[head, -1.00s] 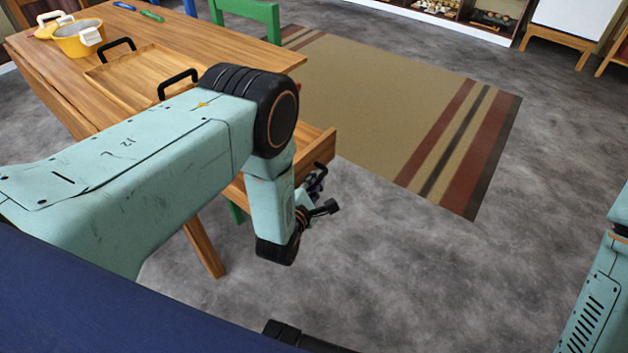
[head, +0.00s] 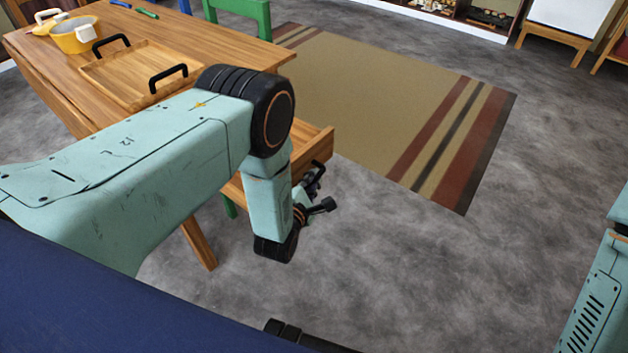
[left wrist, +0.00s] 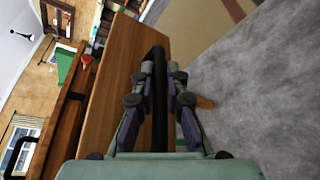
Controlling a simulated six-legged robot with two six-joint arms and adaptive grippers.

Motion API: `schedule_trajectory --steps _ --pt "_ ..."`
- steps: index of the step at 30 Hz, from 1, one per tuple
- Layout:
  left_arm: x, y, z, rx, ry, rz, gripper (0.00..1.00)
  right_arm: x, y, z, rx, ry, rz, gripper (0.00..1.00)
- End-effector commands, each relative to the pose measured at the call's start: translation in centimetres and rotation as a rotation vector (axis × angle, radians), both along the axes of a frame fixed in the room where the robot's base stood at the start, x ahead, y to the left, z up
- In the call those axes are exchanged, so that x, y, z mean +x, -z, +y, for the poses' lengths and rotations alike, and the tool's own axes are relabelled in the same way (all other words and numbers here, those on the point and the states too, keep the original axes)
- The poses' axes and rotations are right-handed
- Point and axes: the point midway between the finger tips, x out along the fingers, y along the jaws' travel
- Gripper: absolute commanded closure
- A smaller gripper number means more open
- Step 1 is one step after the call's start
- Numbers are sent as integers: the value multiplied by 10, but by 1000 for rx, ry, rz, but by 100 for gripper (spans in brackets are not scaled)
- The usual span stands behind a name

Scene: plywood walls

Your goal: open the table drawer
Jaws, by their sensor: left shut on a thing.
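The wooden table (head: 225,48) stands at the left in the head view. Its drawer (head: 318,142) sticks out from under the tabletop toward the right, so it is partly open. My left arm hides much of the drawer and its front. My left gripper (head: 312,190) is at the drawer's front, low beside the table. In the left wrist view, my left gripper's fingers (left wrist: 160,72) are shut on the black bar handle (left wrist: 159,120), one finger on each side. The brown drawer front (left wrist: 112,85) lies beside the handle. My right gripper is out of view.
A wooden tray (head: 130,75) with black handles and a yellow pot (head: 78,38) stand on the table. A green chair (head: 240,10) is behind it. A striped rug (head: 385,95) lies beyond the drawer.

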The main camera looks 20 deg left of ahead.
Motion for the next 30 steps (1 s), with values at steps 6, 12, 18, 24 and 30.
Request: schedule_trajectory --steps 6,12,18,24,30 --pt "-2 1 -7 -1 18 2 85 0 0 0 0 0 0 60" --pt "-2 1 -6 0 14 2 68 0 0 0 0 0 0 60" --pt "-2 1 -7 0 11 2 64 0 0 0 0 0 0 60" --pt "-5 0 -6 0 9 1 64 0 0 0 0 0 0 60" --pt "-30 -4 -6 1 10 6 64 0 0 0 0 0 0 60"
